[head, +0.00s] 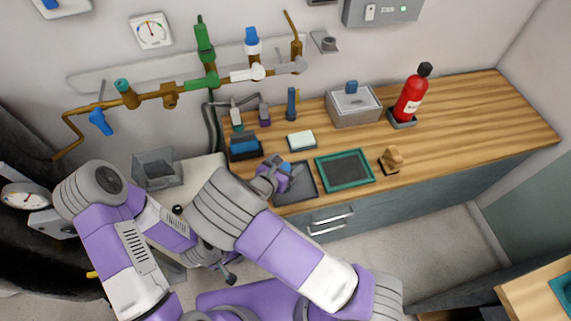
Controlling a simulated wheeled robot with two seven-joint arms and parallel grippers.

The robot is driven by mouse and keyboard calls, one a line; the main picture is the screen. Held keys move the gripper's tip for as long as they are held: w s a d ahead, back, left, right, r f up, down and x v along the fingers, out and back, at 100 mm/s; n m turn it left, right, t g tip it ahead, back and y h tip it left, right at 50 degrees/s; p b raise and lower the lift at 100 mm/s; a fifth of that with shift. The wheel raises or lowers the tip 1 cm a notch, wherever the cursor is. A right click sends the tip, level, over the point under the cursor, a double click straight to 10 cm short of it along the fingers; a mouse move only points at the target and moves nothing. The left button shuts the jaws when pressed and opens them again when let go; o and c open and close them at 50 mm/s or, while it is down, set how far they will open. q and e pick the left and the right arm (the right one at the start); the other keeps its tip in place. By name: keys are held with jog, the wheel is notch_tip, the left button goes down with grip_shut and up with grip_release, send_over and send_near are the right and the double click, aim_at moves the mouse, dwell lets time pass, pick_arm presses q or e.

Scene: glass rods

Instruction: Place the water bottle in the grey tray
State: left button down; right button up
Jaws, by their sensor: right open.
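The only bottle-shaped thing I can make out is a red one with a black top and a pale label (411,98). It stands upright at the back of the wooden counter, on a small dark base; I cannot tell if it is the water bottle. A dark grey tray (306,190) lies near the counter's front edge. My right gripper (280,176) is open over the tray's left part, with a small blue thing (286,167) close by its fingers. My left gripper (229,278) hangs low, left of the counter and away from the tray; its jaws are unclear.
A green-rimmed tray (346,186) lies right of the grey tray, with a small brown object (392,159) beyond. A white block (302,140), a dark holder with blue contents (245,149) and a grey box (353,105) stand behind. Pipes (205,80) line the wall. The counter's right is clear.

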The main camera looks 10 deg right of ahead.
jog(key=shift+r, duration=0.3)
jog(key=p+v, duration=0.2)
jog(key=v, duration=1)
jog(key=shift+f, duration=0.2)
